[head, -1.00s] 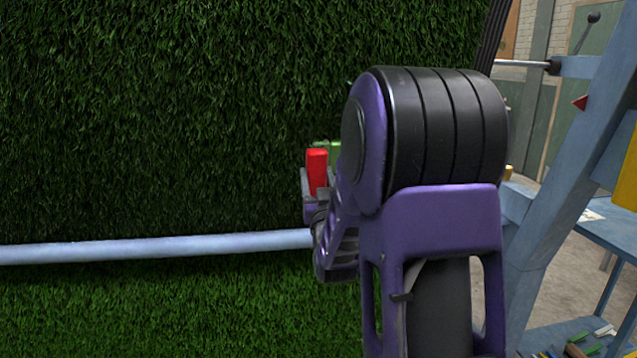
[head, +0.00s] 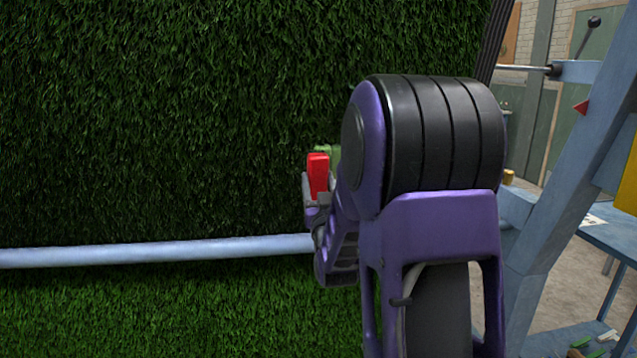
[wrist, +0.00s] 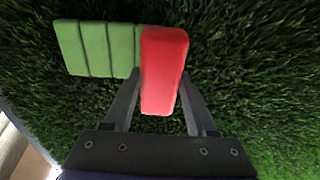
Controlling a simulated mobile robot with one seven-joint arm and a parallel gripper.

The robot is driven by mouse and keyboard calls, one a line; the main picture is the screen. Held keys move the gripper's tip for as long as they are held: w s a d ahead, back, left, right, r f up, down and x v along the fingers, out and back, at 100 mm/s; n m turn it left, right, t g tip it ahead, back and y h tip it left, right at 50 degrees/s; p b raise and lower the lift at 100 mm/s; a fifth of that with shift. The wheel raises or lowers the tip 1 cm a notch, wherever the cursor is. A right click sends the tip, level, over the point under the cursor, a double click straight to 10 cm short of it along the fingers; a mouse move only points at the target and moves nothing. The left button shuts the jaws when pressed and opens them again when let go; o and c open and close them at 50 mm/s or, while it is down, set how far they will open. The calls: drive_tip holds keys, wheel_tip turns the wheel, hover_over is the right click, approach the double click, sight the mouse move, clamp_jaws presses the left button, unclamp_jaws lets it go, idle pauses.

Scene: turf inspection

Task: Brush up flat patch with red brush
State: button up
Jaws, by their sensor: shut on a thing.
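The red brush (head: 318,174) shows as a red block-shaped part in my gripper (head: 317,202), close against the hanging turf (head: 180,120). In the wrist view my gripper (wrist: 160,88) is shut on this red part (wrist: 164,70), one finger on each side. A light green grooved piece (wrist: 95,49) adjoins it on the left; I cannot tell whether it belongs to the brush. Its green edge also shows behind the red part in the head view. Bristles are hidden. I cannot pick out the flat patch in the turf.
A pale horizontal bar (head: 150,252) crosses in front of the turf at gripper height. A blue frame post (head: 570,170) slants up on the right. Behind it is a blue table (head: 608,238), with small tools at the lower right.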

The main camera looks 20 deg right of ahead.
drive_tip(key=shift+x, duration=1.25)
drive_tip(key=shift+d, duration=0.1)
drive_tip(key=shift+s+d, duration=0.15)
drive_tip(key=shift+d, duration=0.3)
drive_tip(key=shift+s+d, duration=0.2)
drive_tip(key=shift+d, duration=0.25)
drive_tip(key=shift+d, duration=0.1)
drive_tip(key=s+d, duration=0.2)
drive_tip(key=d, duration=0.5)
drive_tip(key=shift+d, duration=0.3)
idle(0.8)
drive_tip(key=shift+d, duration=0.15)
drive_tip(key=shift+s+d, duration=0.2)
drive_tip(key=shift+d, duration=0.6)
drive_tip(key=shift+s+d, duration=0.25)
drive_tip(key=shift+d, duration=0.6)
